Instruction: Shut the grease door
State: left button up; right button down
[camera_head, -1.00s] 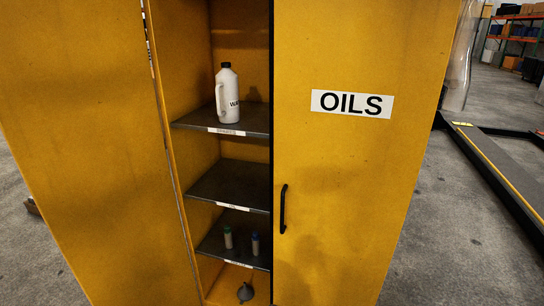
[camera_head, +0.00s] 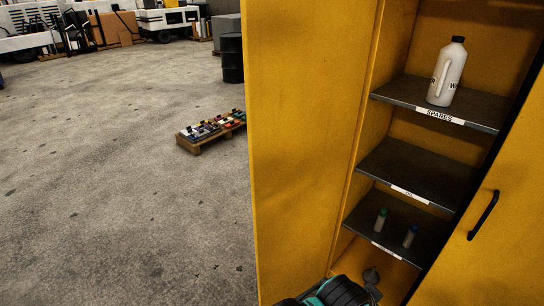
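A yellow cabinet stands at the right. Its left door (camera_head: 308,130) is swung open toward me and shows no label on the side I see; it is likely the grease door. The right door (camera_head: 498,235) has a black handle (camera_head: 484,215) and is cut off by the picture's edge. Part of my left arm, teal and black, shows at the bottom edge, with the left gripper (camera_head: 373,290) low in front of the cabinet opening. Its fingers are too small and cut off to tell their state. My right gripper is out of view.
Inside, a white bottle (camera_head: 447,75) stands on the upper shelf marked SPARES (camera_head: 402,91). A pallet of coloured items (camera_head: 210,129) lies behind the door. The floor at left is clear.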

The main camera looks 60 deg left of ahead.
aim_at(305, 62)
jog(key=k+j, duration=0.1)
jog(key=j, duration=0.3)
jog(key=k+j+z, duration=0.1)
jog(key=j, duration=0.35)
jog(key=k+j, duration=0.1)
jog(key=j, duration=0.3)
jog(key=k+j+z, duration=0.1)
jog(key=j, duration=0.3)
jog(key=k+j, duration=0.15)
jog(key=j, duration=0.25)
jog(key=k+j+z, duration=0.1)
jog(key=j, duration=0.35)
jog(key=k+j+z, duration=0.1)
jog(key=j, duration=0.25)
jog(key=i+j, duration=0.1)
jog(key=j, duration=0.65)
jog(key=i+j, duration=0.1)
jog(key=j, duration=0.6)
jog(key=k+j+u, duration=0.25)
jog(key=i+j, duration=0.1)
